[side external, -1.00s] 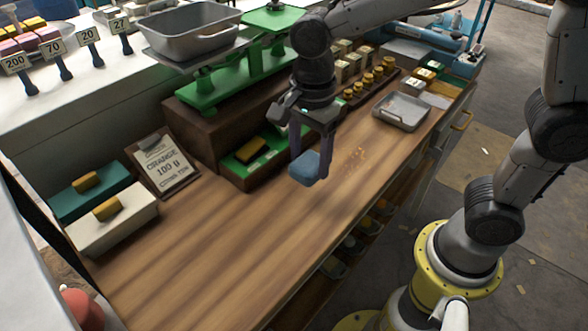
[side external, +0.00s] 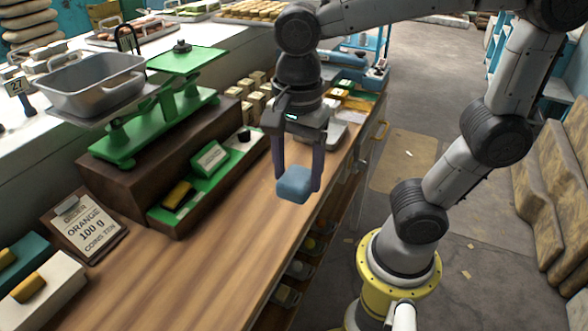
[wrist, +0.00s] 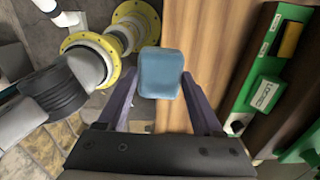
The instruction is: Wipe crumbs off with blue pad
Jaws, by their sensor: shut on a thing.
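The blue pad (side external: 294,184) is held between the two purple fingers of my gripper (side external: 297,178), which is shut on it. In the side view it hangs near the front edge of the wooden counter (side external: 190,270). In the wrist view the pad (wrist: 160,72) overlaps the counter's edge, with floor on its left and wood on its right. I cannot tell if it touches the wood. No crumbs can be made out in the current views; the counter behind my gripper is partly hidden.
A card on a clipboard (side external: 85,228) stands at left. A grey tray (side external: 338,133) is partly hidden behind my gripper.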

